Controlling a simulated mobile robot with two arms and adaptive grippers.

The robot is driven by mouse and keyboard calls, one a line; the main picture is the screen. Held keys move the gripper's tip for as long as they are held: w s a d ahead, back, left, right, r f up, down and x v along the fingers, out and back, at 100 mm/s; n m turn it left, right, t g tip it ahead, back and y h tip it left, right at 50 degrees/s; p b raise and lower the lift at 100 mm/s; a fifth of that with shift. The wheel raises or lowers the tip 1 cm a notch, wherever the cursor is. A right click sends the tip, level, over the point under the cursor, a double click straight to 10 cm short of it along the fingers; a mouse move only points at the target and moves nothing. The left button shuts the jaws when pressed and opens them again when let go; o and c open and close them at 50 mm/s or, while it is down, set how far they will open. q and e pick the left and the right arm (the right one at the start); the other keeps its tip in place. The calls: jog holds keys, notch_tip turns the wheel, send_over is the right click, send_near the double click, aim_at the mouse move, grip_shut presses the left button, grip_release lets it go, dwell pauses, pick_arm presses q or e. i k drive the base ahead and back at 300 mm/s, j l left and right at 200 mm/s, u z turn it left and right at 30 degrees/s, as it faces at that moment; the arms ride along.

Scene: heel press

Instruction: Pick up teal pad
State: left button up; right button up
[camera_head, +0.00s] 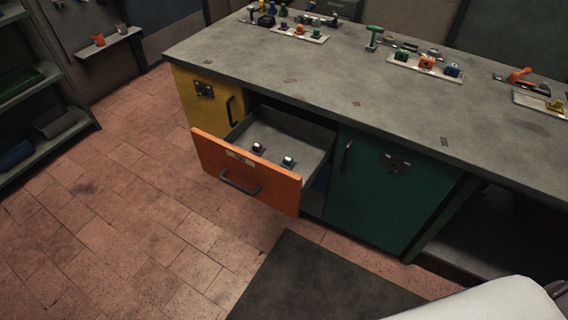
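An orange-fronted drawer (222,176) stands pulled out from the workbench. Inside it are two small pads with pale tops. The one on the right looks dark teal (288,162), and the one on the left looks purple (258,149). They sit apart on the drawer floor, near its front panel. They are small in the picture, so their exact shape is hard to tell. Neither of my grippers is in view.
The grey workbench top (330,75) holds trays of small coloured parts, including a tray (425,68) at right. A yellow cabinet door (198,98) and a teal cabinet door (375,190) flank the drawer. A dark mat (310,285) lies on the open tiled floor. Shelves stand left.

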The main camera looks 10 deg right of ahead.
aim_at(289, 162)
jog(key=i+l, duration=0.1)
jog(key=l, duration=0.3)
jog(key=i+l+z, duration=0.1)
jog(key=l, duration=0.3)
jog(key=i+l, duration=0.15)
jog(key=l, duration=0.2)
jog(key=i+l+z, duration=0.1)
jog(key=l, duration=0.3)
